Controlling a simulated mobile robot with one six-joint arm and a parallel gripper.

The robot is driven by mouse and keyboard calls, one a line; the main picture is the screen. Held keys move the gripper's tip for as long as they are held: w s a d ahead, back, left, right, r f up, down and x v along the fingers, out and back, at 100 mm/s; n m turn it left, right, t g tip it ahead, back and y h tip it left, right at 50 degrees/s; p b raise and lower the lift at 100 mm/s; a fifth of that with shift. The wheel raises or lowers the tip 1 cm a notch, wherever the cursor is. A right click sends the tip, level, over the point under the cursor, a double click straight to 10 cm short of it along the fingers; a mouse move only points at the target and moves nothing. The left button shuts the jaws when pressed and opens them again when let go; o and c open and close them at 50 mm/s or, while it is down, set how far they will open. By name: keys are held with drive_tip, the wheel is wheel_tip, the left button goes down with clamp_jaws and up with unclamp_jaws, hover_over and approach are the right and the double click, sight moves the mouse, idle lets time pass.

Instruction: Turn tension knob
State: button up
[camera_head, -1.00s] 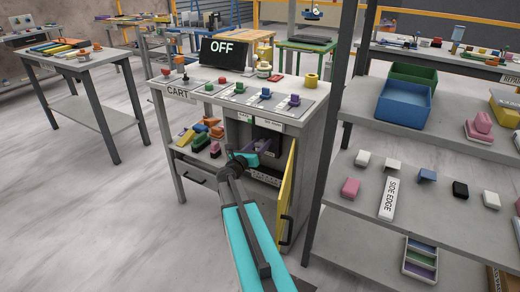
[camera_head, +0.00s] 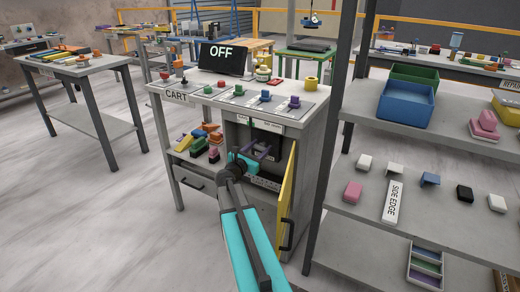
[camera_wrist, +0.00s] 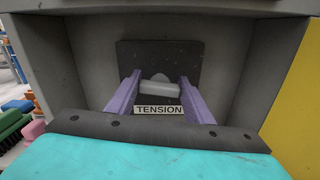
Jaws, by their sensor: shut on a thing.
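The tension knob (camera_wrist: 160,88) is a light grey bar-shaped knob on a dark square plate (camera_wrist: 150,55) inside the open cart compartment. A white TENSION label (camera_wrist: 159,110) sits below it in the wrist view. My gripper (camera_wrist: 159,80) reaches into the compartment, its two purple fingers on either side of the knob, shut on it. The knob's bar looks about level. In the head view my gripper (camera_head: 265,150) is inside the compartment, and the knob is too small to make out there.
The compartment's yellow door (camera_head: 287,190) stands open just right of my arm. The compartment walls are close on both sides. A display (camera_head: 222,57) on the cart reads OFF. A shelf rack (camera_head: 410,180) stands right.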

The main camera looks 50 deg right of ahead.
drive_tip(key=o, duration=1)
drive_tip(key=shift+o, duration=0.2)
drive_tip(key=shift+a, duration=0.15)
drive_tip(key=p+v, duration=0.1)
drive_tip(key=v, duration=1.2)
drive_tip(key=shift+a, duration=0.2)
